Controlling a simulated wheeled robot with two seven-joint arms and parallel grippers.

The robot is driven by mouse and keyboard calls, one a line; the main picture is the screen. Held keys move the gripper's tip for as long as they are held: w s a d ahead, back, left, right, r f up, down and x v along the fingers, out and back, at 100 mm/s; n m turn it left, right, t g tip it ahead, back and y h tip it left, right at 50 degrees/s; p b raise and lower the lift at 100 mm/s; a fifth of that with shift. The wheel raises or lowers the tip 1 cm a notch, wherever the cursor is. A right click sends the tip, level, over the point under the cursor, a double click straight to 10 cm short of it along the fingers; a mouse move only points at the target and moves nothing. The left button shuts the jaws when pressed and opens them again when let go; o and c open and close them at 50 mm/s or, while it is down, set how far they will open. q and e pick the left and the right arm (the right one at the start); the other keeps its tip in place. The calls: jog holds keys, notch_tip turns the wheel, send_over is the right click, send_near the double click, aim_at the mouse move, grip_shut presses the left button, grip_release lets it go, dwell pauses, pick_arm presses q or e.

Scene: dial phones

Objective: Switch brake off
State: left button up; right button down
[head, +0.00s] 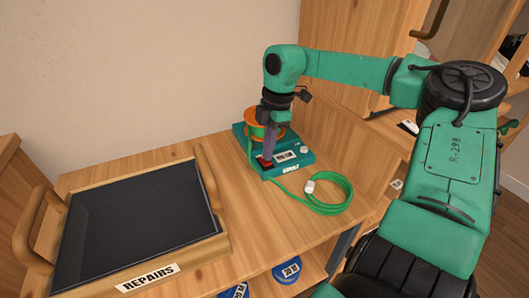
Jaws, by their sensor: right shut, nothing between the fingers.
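A teal device (303,157) with an orange spool (281,120) and white labels sits at the back of the wooden worktop. A small red part (264,163), possibly the brake switch, shows at its front left. My right gripper (267,157) is shut and empty, pointing down over the device with its tips at the red part. I cannot tell whether they touch. The gripper hides part of the device and spool. My left gripper is not in view.
A green coiled cable (328,195) with a white end lies right of the device. A dark-topped tray marked REPAIRS (148,277) with wooden handles fills the left worktop. Blue round objects (287,271) sit on a shelf below the front edge. A wooden panel (335,140) stands behind right.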

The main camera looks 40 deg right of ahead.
aim_at(268, 162)
jog(key=shift+f+b, duration=0.5)
jog(key=shift+f, duration=0.35)
jog(key=shift+r, duration=0.1)
notch_tip(268, 162, up, 7)
jog(key=p, duration=0.6)
dwell(0.5)
